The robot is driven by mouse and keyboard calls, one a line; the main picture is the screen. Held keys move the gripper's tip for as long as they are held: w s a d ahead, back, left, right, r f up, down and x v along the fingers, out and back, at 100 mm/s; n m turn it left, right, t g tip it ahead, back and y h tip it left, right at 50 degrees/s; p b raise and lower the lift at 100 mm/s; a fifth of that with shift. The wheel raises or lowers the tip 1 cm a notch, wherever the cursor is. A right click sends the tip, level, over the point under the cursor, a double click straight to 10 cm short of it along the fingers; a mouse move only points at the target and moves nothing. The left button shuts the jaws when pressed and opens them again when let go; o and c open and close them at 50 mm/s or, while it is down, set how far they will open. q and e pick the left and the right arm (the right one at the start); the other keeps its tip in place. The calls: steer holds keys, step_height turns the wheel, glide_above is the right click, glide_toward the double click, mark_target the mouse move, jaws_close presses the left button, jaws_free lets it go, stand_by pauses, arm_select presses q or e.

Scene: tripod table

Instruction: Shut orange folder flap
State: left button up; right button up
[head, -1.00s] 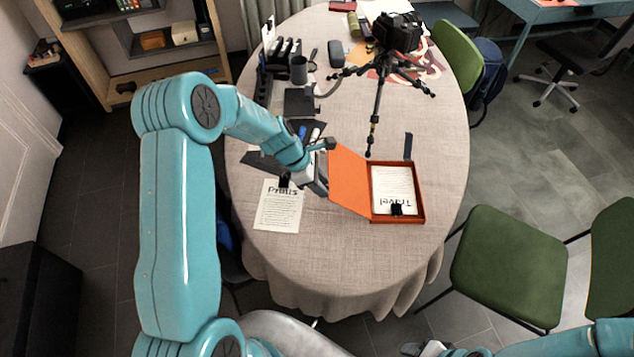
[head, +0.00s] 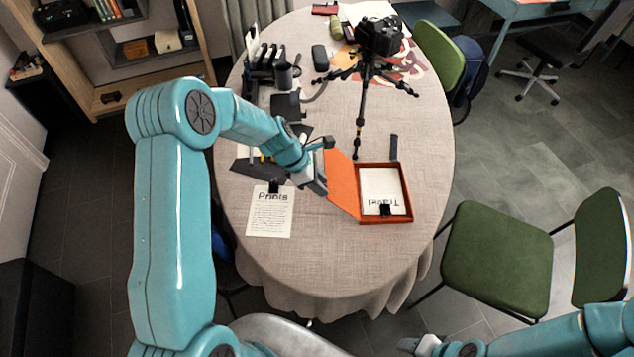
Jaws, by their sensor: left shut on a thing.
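The orange folder (head: 408,212) lies on the table, a shallow box with a white "Travel" sheet (head: 380,183) and a black clip (head: 385,210) in it. Its orange flap (head: 343,182) stands open on the left side, tilted up from the hinge. My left gripper (head: 322,186) is shut on the flap's outer left edge; its fingertips are small and the contact is partly hidden. My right gripper (head: 412,345) is low at the bottom edge, away from the folder; its jaws are too unclear to read.
A black tripod with a camera (head: 380,37) stands just behind the folder. A dark strip (head: 393,147) lies behind the folder's right part. A "Prints" sheet (head: 270,212) lies left of the flap. The tablecloth (head: 330,255) in front is clear. A green chair (head: 495,260) stands right.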

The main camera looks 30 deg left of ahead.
arm_select(q)
steer(key=shift+w+d+r, duration=0.6)
steer(key=shift+d+r, duration=0.1)
steer(key=shift+d, duration=0.2)
steer(key=shift+w+d+r, duration=0.1)
steer(key=shift+w+d+r, duration=0.3)
steer(key=shift+d, duration=0.25)
steer(key=shift+w+d+r, duration=0.25)
steer(key=shift+w+d, duration=0.05)
steer(key=shift+d, duration=0.2)
steer(key=shift+w+d+r, duration=0.2)
steer(key=shift+w+d, duration=0.2)
steer(key=shift+d, duration=0.2)
steer(key=shift+w+d+r, duration=0.2)
steer(key=shift+w+d, duration=0.15)
steer(key=shift+d, duration=0.25)
steer(key=shift+w+d, duration=0.1)
